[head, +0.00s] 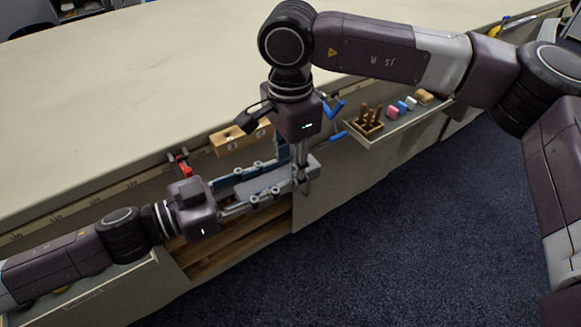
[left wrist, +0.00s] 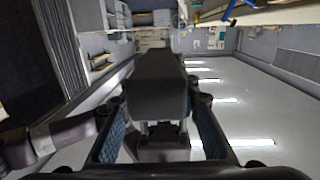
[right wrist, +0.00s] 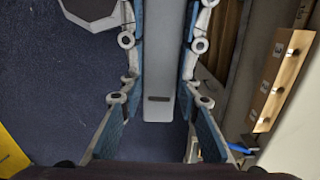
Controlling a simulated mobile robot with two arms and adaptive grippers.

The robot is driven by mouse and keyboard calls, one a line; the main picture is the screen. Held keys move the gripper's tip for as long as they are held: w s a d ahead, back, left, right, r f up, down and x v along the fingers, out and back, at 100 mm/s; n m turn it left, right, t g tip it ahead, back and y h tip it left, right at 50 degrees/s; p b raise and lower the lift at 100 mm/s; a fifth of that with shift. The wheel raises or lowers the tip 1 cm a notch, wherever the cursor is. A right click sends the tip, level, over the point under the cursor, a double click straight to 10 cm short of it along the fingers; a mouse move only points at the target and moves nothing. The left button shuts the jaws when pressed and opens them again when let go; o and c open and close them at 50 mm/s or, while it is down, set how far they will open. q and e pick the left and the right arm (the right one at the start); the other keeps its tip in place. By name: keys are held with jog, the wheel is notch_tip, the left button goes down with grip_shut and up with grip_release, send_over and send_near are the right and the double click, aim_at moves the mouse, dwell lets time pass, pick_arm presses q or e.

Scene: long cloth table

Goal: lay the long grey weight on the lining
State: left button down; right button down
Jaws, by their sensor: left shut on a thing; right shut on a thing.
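The long grey weight (head: 272,182) is held in front of the table's front side, above an opening with wooden boards. My left gripper (head: 252,190) is shut on its left part. My right gripper (head: 298,178) points down and is shut on it farther right. In the right wrist view the weight (right wrist: 162,70) runs between the fingers, with a dark slot near one end. In the left wrist view it is a dark block (left wrist: 160,85) between the fingers. Pale linings show in the open drawers at right (head: 408,122) and lower left (head: 115,277); I cannot tell which is meant.
The right drawer holds a wooden holder (head: 368,125), a pink block (head: 392,112) and other small blocks. A wooden block with knobs (head: 240,139), a red clamp (head: 181,163) and blue clamps (head: 336,108) are along the table edge. The tabletop (head: 130,90) is largely clear.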

pick_arm(q)
jog(key=shift+d+r, duration=0.1)
jog(key=shift+r, duration=0.1)
jog(key=c, duration=1.5)
grip_release()
jog(key=shift+o, duration=0.6)
jog(key=shift+f, duration=0.15)
